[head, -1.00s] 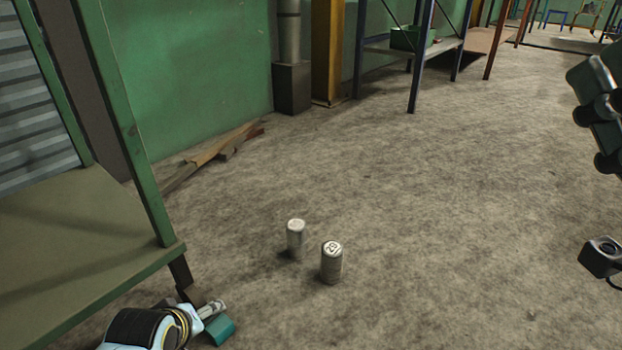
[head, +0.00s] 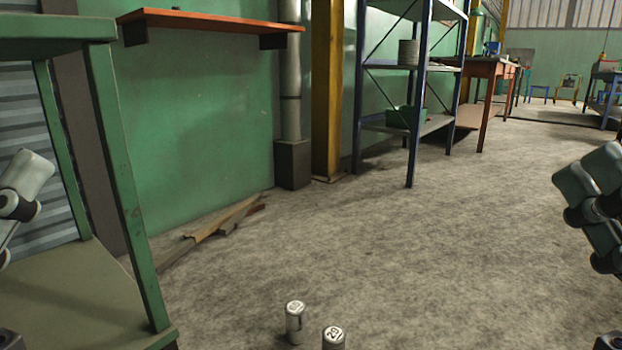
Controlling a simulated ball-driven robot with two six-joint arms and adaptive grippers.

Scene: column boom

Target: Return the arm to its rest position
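Part of my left arm (head: 24,190), a pale grey link with dark joints, stands at the left edge of the head view. Part of my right arm (head: 592,200) shows folded at the right edge, grey-green with dark round joints. Neither gripper's fingers are in view, so I cannot see whether they hold anything. Two small metal cans with numbered tops stand upright on the floor at the bottom middle: a left can (head: 295,322) and a right can (head: 334,338), cut off by the lower edge. They stand apart from the visible arm parts.
A green-framed bench (head: 75,290) stands close on the left. An orange wall shelf (head: 210,22) hangs above wooden planks (head: 215,222) on the floor. A blue rack (head: 413,120) and a wooden table (head: 487,72) stand further back. The middle floor is clear.

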